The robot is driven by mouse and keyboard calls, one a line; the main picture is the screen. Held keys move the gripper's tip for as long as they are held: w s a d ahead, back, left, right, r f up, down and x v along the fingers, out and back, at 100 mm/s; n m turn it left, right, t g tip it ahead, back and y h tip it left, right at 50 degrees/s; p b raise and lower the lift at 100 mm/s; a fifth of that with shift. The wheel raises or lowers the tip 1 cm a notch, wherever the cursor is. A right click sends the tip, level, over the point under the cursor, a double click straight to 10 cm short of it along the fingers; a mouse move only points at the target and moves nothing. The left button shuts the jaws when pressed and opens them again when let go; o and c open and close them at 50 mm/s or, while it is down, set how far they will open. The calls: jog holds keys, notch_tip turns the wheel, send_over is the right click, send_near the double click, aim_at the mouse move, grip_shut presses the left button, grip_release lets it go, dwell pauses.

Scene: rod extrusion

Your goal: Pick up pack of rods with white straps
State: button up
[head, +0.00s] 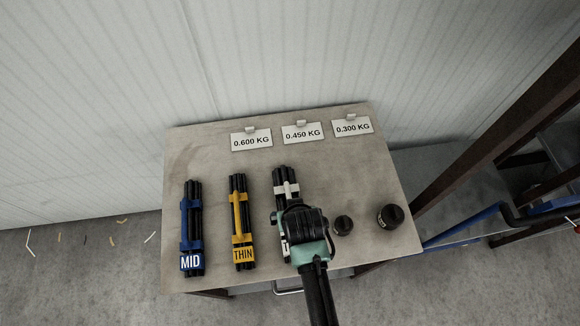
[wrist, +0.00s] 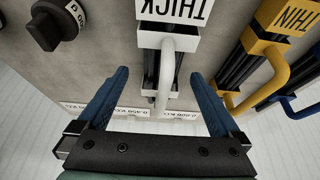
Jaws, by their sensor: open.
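The pack of black rods with white straps (head: 285,188) lies on the table, right of the other two packs. My arm hides its near part in the head view. In the wrist view its white label (wrist: 172,10) reads THICK upside down, and a white handle (wrist: 166,65) stands out from it. My gripper (wrist: 160,78) is open, with its blue fingers to either side of the handle and visible gaps on both sides. In the head view my gripper (head: 300,222) is over the near part of this pack; its fingertips are hidden there.
A yellow-strapped pack (head: 240,215) labelled THIN is just left, with a blue-strapped pack (head: 192,222) labelled MID beyond. Two black cylindrical pieces (head: 343,226) (head: 390,216) stand to the right. Three weight signs (head: 301,133) line the back of the table (head: 340,175), before a ribbed wall.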

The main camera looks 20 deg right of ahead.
jog(key=shift+w+a+x, duration=0.1)
jog(key=shift+w+x, duration=0.05)
jog(key=shift+x, duration=1.15)
jog(key=shift+w+a+x, duration=0.1)
jog(key=shift+w+x, duration=0.05)
jog(key=shift+x, duration=1.15)
jog(key=shift+r, duration=0.1)
grip_shut()
